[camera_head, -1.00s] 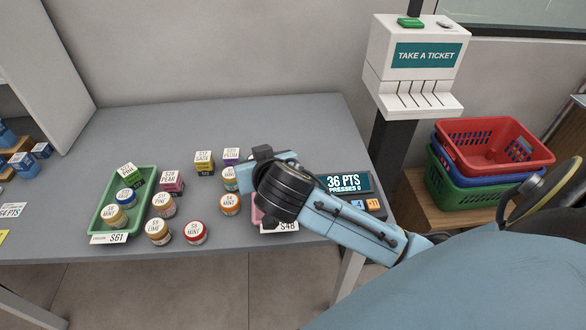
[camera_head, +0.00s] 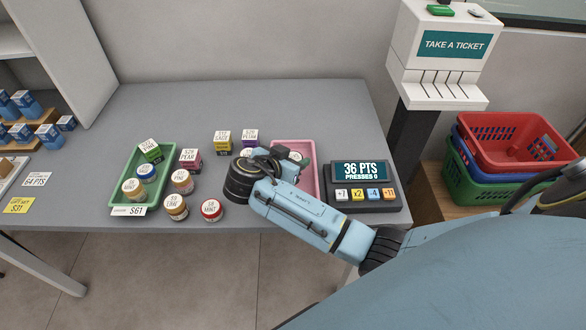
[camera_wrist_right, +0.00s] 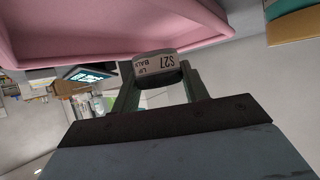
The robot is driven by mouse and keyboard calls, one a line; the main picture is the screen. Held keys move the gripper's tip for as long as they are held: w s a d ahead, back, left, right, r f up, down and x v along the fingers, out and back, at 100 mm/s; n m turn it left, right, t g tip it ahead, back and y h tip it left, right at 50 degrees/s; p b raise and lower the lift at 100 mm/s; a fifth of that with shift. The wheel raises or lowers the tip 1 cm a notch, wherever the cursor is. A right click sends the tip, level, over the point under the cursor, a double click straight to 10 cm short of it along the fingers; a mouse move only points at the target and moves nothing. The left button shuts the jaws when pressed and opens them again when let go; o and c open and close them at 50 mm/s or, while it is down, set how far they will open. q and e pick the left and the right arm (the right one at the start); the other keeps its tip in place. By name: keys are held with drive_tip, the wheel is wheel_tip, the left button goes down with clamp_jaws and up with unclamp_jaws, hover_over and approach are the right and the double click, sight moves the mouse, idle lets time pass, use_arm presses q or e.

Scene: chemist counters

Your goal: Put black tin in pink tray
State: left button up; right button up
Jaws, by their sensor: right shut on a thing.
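The pink tray (camera_head: 311,181) lies on the grey counter, left of the keypad display, and is partly covered by my right arm. Its pink wall also fills the top of the right wrist view (camera_wrist_right: 120,30). My right gripper (camera_head: 296,160) is over the tray's left part in the head view. In the right wrist view its fingers (camera_wrist_right: 160,85) are shut on a small dark tin (camera_wrist_right: 158,70) with a pale label reading S27. I cannot tell the exact gap between tin and tray. My left gripper is out of view.
A green tray (camera_head: 117,189) with a box and jars stands left. Loose jars, such as a red-lidded one (camera_head: 211,210), and boxes (camera_head: 222,140) stand between the trays. The keypad display (camera_head: 362,187) borders the pink tray at right. The counter's back is clear.

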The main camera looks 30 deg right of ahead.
wheel_tip(320, 180, down, 4)
drive_tip(key=shift+r+b, duration=0.25)
drive_tip(key=shift+b, duration=0.05)
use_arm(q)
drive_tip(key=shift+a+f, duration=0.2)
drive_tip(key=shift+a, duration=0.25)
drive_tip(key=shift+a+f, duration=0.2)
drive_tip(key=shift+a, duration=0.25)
use_arm(e)
drive_tip(key=shift+f, duration=0.1)
drive_tip(key=o, duration=0.7)
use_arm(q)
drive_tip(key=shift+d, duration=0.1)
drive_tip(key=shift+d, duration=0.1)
